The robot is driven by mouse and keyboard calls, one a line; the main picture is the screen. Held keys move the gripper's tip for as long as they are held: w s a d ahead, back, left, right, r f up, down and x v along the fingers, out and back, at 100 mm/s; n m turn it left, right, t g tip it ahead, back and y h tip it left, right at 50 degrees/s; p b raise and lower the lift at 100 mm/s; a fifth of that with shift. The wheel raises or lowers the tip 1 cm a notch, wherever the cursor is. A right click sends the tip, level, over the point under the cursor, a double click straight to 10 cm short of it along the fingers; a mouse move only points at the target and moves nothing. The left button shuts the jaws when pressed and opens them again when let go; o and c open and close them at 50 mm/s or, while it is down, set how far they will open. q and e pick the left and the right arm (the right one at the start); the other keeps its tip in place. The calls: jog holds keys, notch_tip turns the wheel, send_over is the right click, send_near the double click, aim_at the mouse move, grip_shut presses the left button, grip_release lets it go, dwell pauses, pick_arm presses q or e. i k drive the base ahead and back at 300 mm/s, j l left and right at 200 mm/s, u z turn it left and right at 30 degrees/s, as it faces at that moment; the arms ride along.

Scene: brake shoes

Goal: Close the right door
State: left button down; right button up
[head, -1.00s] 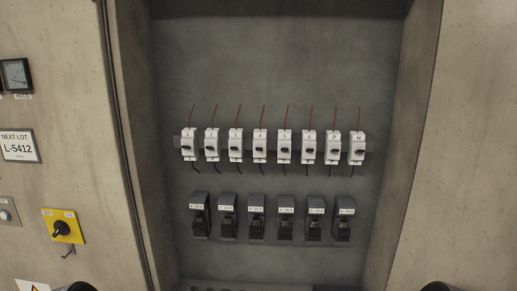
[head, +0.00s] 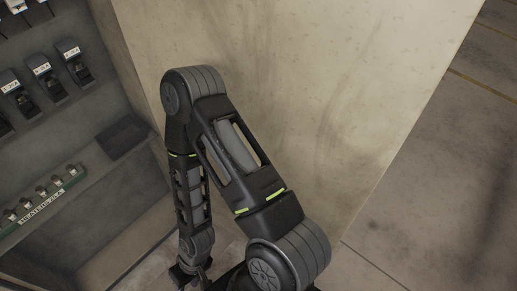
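The right door appears to be the large beige panel (head: 330,75) standing open at the right of the cabinet. Its far edge slants down the right of the head view, with floor beyond. My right arm is bent in front of this panel and hides part of it. My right gripper (head: 190,276) is low at the bottom edge of the view, partly cut off and small. I cannot tell whether it touches anything or whether its fingers are apart. My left gripper is out of view.
The open cabinet interior (head: 120,200) is at the left, with a row of black breakers (head: 75,62) and a shelf labelled HEATERS (head: 45,207) holding several small parts. A dark box (head: 122,136) is on its wall. Bare floor (head: 440,190) lies at the right.

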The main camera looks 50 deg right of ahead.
aim_at(331, 92)
jog(key=k+u, duration=0.25)
jog(key=k, duration=0.9)
jog(key=k+l+u, duration=0.15)
jog(key=k+l, duration=0.25)
jog(key=l, duration=0.25)
jog(key=k+l+u, duration=0.2)
jog(key=k+l, duration=0.25)
jog(key=l, duration=0.15)
jog(key=l+u, duration=0.1)
jog(key=l, duration=0.65)
jog(key=k+l, duration=0.1)
jog(key=l, duration=0.7)
jog(key=l+u, duration=0.15)
jog(key=l, duration=0.6)
jog(key=k, duration=0.05)
